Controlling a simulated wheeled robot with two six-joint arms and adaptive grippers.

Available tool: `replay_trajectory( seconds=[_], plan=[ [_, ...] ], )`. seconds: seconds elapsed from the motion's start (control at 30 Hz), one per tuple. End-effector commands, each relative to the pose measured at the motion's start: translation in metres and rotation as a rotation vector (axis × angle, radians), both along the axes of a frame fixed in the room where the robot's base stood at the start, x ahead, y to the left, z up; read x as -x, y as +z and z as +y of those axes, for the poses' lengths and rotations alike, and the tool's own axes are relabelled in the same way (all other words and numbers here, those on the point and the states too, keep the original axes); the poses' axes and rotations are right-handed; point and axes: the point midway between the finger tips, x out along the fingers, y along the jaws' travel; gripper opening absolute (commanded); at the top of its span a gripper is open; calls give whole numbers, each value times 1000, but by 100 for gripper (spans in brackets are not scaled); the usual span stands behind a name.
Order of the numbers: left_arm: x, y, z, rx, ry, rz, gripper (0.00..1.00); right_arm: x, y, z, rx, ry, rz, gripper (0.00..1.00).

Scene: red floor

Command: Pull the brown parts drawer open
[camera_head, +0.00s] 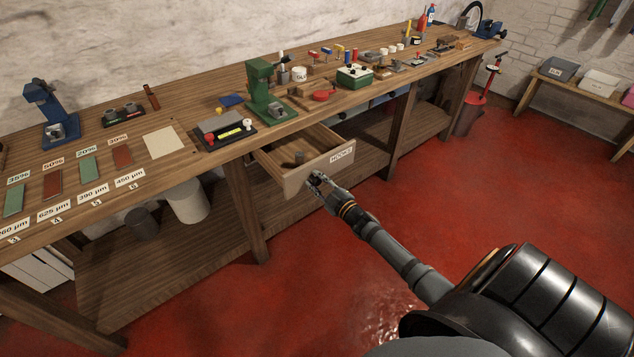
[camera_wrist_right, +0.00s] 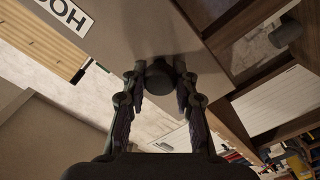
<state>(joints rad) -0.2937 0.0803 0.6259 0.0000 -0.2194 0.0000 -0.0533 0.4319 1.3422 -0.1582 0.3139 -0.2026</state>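The brown parts drawer (camera_head: 318,172) stands pulled out from under the workbench in the head view, its inside visible from above. Its front bears a white label (camera_head: 342,156) that seems to read HOOKS. A small dark cylindrical thing (camera_head: 299,157) lies inside. My right gripper (camera_head: 316,180) is at the drawer front. In the right wrist view the fingertips (camera_wrist_right: 158,84) close on both sides of a dark round knob (camera_wrist_right: 158,76) on the drawer front (camera_wrist_right: 130,30). My left gripper is in neither view.
The long wooden workbench (camera_head: 190,118) carries a green press (camera_head: 264,98), a blue press (camera_head: 52,112) and many small parts. A bench leg (camera_head: 246,212) stands left of the drawer. Grey bins (camera_head: 188,203) sit on the lower shelf. The red floor (camera_head: 480,180) in front is clear.

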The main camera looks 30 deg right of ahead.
Motion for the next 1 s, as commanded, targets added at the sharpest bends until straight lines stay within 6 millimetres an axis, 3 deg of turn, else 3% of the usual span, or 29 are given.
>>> replay_trajectory(
  seconds=[0.03, 0.17, 0.5, 1.0],
  plan=[
    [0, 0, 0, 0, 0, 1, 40, 0, 0, 0, 0, 0, 0, 36],
    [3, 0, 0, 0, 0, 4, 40, 0, 0, 0, 0, 0, 0, 52],
    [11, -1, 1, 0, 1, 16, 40, 5, -1, -1, 0, 0, 1, 52],
    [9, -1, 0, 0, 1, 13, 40, 103, -2, -8, 3, 4, 4, 52]
  ],
)
